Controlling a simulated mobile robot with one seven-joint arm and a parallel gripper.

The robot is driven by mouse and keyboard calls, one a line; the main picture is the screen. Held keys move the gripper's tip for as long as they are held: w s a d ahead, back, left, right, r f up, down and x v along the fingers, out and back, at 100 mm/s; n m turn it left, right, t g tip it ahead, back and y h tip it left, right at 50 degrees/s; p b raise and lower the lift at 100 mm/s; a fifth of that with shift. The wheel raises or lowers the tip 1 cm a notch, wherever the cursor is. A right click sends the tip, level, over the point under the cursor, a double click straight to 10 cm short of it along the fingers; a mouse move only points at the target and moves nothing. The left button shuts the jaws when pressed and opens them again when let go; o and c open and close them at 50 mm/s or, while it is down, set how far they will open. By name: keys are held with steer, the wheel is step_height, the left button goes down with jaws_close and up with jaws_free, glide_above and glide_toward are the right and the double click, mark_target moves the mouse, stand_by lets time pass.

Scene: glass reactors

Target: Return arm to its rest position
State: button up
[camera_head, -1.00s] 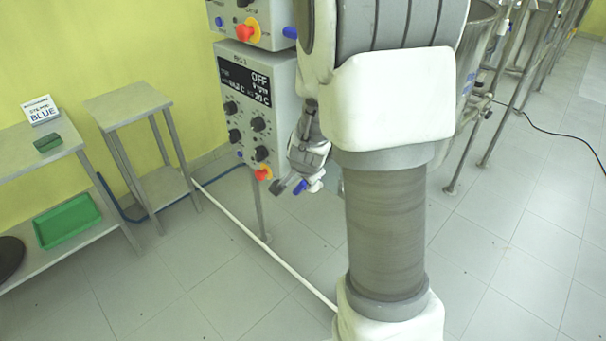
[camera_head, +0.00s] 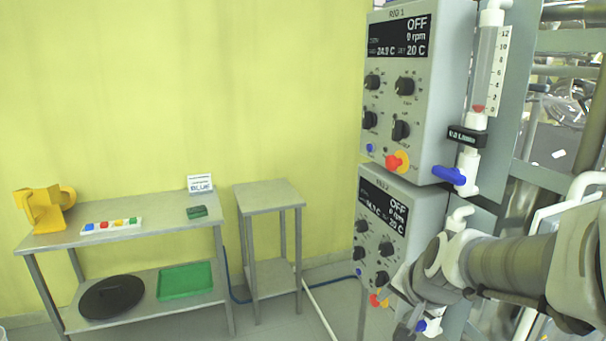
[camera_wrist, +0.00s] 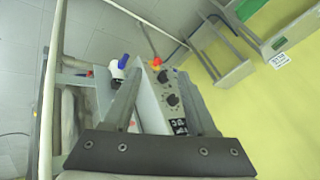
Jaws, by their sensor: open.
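My arm (camera_head: 510,265) reaches in from the right edge of the head view, roughly level, in front of the lower control box. My gripper (camera_head: 408,328) points down at the bottom edge, where its tips are hard to make out. In the wrist view my gripper (camera_wrist: 164,82) is open, with its two grey fingers apart and nothing held between them. The lower control box (camera_head: 385,225) is behind the wrist and partly hidden by it. It also shows beyond the fingers in the wrist view (camera_wrist: 170,98).
An upper control box (camera_head: 415,90) and a glass column with a blue valve handle (camera_head: 448,174) stand close above my arm. A side table (camera_head: 268,192) and a longer table (camera_head: 150,232) with coloured blocks (camera_head: 112,226) stand left. A green tray (camera_head: 186,281) lies on its lower shelf.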

steer(key=s+a+r+n, duration=0.1)
steer(key=s+r+n, duration=0.1)
steer(key=s, duration=0.3)
steer(key=s+a+r+n, duration=0.1)
steer(key=s+r+n, duration=0.1)
steer(key=s, duration=0.3)
steer(key=s+a+r+n+g, duration=0.1)
steer(key=s+r+n, duration=0.1)
steer(key=s, duration=0.4)
steer(key=shift+r+n+h+p, duration=0.25)
steer(key=shift+n+h+p, duration=0.05)
steer(key=shift+n, duration=0.6)
steer(key=shift+o, duration=0.3)
